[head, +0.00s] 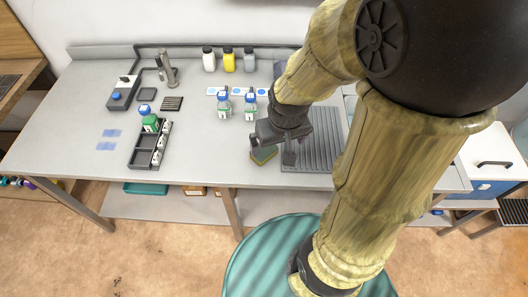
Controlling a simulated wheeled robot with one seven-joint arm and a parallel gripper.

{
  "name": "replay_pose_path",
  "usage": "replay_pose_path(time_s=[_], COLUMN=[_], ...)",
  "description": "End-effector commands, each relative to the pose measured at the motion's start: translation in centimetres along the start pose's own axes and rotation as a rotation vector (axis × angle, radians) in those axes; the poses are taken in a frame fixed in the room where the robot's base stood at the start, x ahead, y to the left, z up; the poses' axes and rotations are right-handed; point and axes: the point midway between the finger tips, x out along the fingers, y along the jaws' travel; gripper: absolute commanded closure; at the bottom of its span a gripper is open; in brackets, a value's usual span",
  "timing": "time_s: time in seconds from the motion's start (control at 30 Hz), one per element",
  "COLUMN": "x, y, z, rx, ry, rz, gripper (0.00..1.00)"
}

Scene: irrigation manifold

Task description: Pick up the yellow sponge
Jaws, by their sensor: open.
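A small block with a dull green top and a yellowish edge, which looks like the yellow sponge (262,156), lies on the grey worktop (215,160) near its front edge, just left of the ribbed drainboard. My gripper (272,153) is right over it, pointing down with its two dark fingers apart. One finger is at the block's upper left and the other is to its right, over the drainboard's edge. The gripper hides part of the block. I cannot tell whether the fingers touch it or how high they are.
The ribbed drainboard (318,155) is to the right. A dark compartment tray (140,154) is at the left. White, yellow and grey bottles (229,62) stand at the back. The worktop between tray and gripper is clear.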

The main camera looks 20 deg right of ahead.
Motion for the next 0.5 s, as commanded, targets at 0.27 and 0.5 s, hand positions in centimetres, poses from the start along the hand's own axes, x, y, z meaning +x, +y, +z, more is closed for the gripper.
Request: replay_pose_path(time_s=[0.27, 0.5], x=[2.9, 5.9], y=[0.3, 0.6], z=[-6.0, -10.8], rx=[-0.227, -0.405], ry=[-0.122, -0.2], rz=[-0.004, -0.049], gripper=[0.0, 0.0])
